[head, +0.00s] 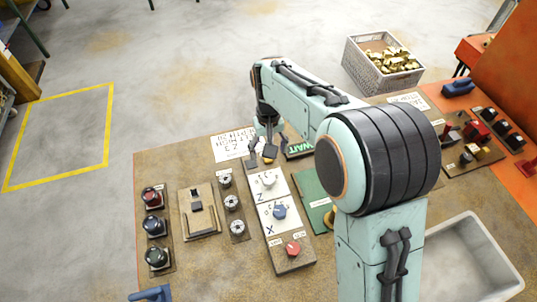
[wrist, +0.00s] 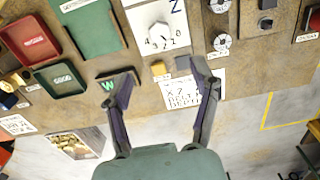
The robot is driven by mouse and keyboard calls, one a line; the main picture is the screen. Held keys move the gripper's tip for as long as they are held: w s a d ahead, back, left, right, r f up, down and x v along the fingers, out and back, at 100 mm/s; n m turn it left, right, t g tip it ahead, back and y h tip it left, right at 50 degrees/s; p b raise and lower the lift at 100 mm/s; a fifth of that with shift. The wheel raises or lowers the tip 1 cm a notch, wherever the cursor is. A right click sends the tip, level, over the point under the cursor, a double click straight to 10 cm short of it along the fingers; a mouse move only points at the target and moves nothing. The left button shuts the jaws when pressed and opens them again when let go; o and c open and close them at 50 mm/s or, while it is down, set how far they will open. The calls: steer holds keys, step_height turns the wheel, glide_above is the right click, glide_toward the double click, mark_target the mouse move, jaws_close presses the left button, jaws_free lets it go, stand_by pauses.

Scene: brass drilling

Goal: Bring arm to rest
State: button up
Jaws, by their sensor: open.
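My pale green arm reaches over the brown work table (head: 160,180) in the head view. My gripper (head: 265,152) is over the far edge of the table, above the far end of a white panel with Z and X dials (head: 281,211). In the wrist view my gripper (wrist: 166,84) has its two dark fingers spread apart with nothing between them. A small yellow block (wrist: 158,68) and a Z dial panel (wrist: 160,28) lie beyond the fingertips. A sign starting with W (wrist: 108,85) is partly hidden by the left finger.
A grey crate of brass parts (head: 385,66) stands beyond the table. Red (wrist: 35,42) and green (wrist: 62,78) trays lie left in the wrist view. Dark-knobbed controls (head: 155,227) stand at the table's left. A grey bin (head: 470,262) is at right.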

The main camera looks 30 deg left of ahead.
stand_by(0.4)
steer(key=w+d+r+m+t, duration=0.25)
steer(key=w+d+r, duration=0.25)
steer(key=d+r, duration=0.4)
steer(key=s+d+r+m, duration=0.1)
steer(key=s+d+r, duration=0.15)
steer(key=d, duration=0.25)
steer(key=s+d+r+m, duration=0.2)
steer(key=d+r, duration=0.1)
steer(key=d, duration=0.3)
steer(key=s+d+m, duration=0.2)
steer(key=s+d, duration=0.5)
steer(key=s, duration=0.2)
steer(key=s+f+g, duration=0.2)
steer(key=s+f, duration=0.5)
steer(key=s, duration=0.3)
steer(key=shift+s+g+y, duration=0.2)
steer(key=shift+g+y, duration=0.15)
steer(key=shift+y, duration=0.05)
steer(key=shift+f, duration=0.1)
